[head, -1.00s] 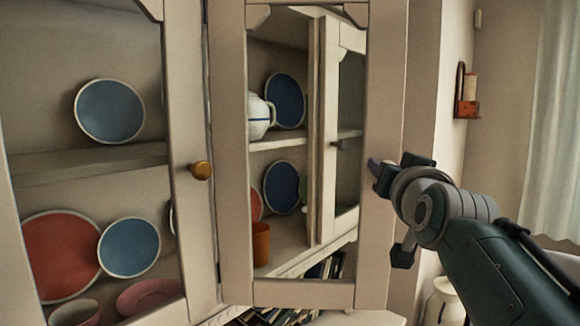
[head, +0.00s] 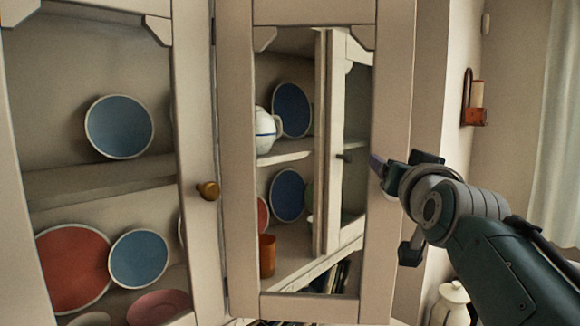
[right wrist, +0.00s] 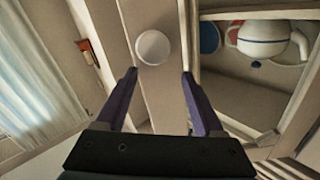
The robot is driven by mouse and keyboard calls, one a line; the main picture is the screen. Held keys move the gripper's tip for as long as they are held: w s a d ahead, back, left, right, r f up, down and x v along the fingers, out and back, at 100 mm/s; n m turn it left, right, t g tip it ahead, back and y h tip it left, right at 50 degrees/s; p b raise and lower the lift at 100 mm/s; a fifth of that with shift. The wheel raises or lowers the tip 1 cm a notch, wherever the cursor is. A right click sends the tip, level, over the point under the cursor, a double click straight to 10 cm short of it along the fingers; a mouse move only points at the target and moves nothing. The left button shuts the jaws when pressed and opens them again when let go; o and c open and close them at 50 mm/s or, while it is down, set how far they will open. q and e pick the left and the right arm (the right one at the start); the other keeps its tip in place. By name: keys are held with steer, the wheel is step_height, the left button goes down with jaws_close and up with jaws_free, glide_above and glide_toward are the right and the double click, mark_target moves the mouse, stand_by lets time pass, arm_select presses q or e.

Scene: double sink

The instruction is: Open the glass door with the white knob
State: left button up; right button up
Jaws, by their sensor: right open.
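The glass door (head: 393,130) has a pale wooden frame and stands in the middle of the head view. Its white round knob (right wrist: 153,47) shows in the right wrist view, on the door's upright frame bar; I cannot make it out in the head view. My right gripper (head: 378,168) is at the door's right frame bar in the head view. In the right wrist view, its two purple fingers (right wrist: 158,75) are spread apart, with the knob appearing between and just beyond their tips. I cannot tell whether they touch it. My left gripper is not in view.
A neighbouring door with a brass knob (head: 208,191) stands to the left. Blue plates (head: 119,127), a red plate (head: 73,268), a white teapot (head: 266,131) and an orange cup (head: 267,256) are on shelves. A wall candle holder (head: 474,115) and a white jar (head: 451,304) are at right.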

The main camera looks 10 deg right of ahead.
mark_target(394, 68)
step_height(394, 68, up, 15)
steer(key=p, duration=1.1)
steer(key=shift+r, duration=0.15)
steer(key=shift+r+p, duration=0.3)
steer(key=shift+r, duration=0.1)
